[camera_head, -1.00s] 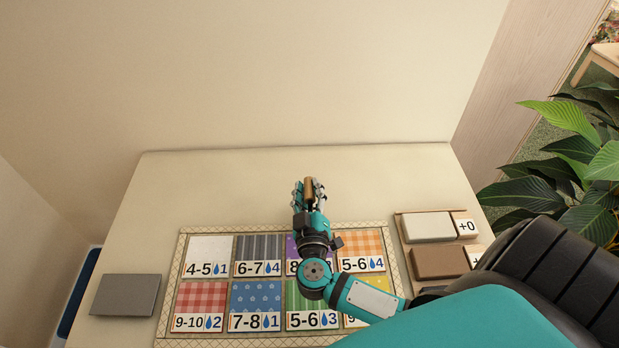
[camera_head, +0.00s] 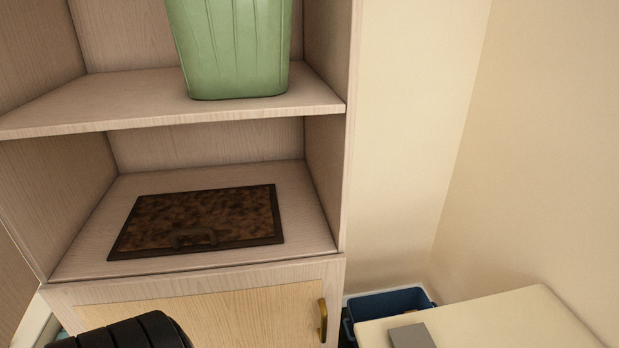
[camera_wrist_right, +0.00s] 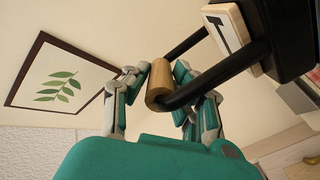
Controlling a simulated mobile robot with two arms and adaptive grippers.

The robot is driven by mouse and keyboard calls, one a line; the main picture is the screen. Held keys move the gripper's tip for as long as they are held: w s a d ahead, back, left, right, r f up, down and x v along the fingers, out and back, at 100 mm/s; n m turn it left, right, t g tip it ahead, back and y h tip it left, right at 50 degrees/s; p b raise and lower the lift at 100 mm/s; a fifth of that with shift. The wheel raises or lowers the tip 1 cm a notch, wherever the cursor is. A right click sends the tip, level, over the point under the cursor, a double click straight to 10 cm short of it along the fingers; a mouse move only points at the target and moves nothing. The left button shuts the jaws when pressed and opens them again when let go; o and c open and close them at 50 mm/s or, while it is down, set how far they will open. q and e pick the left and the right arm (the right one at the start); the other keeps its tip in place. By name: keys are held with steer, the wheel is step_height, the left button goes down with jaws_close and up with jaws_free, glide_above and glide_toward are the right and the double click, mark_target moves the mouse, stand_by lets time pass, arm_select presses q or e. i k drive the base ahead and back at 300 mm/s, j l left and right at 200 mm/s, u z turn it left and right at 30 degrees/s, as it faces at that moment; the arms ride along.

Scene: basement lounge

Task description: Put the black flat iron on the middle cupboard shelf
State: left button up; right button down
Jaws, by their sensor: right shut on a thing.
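The black flat iron (camera_wrist_right: 285,40) shows at the upper right of the right wrist view. It has a black bar handle with a wooden grip and a pale tag marked 1. My right gripper (camera_wrist_right: 158,78) is shut on the wooden grip, with fingers on both sides of it. The iron is in the air; its underside is not clear. In the head view the open cupboard has an upper shelf (camera_head: 60,104) and a lower shelf surface (camera_head: 90,235). The lower surface holds a dark, mottled brown panel (camera_head: 205,215) with a handle. My left gripper is not in view.
A green bin (camera_head: 235,50) stands on the upper shelf. Below is a cupboard door (camera_head: 220,315) with a brass handle. A blue crate (camera_head: 390,302) and a pale table (camera_head: 490,325) with a grey slab (camera_head: 411,336) are at the lower right.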

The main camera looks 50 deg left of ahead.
mark_target(298, 230)
steer(key=j+u, duration=0.2)
steer(key=u, duration=1.45)
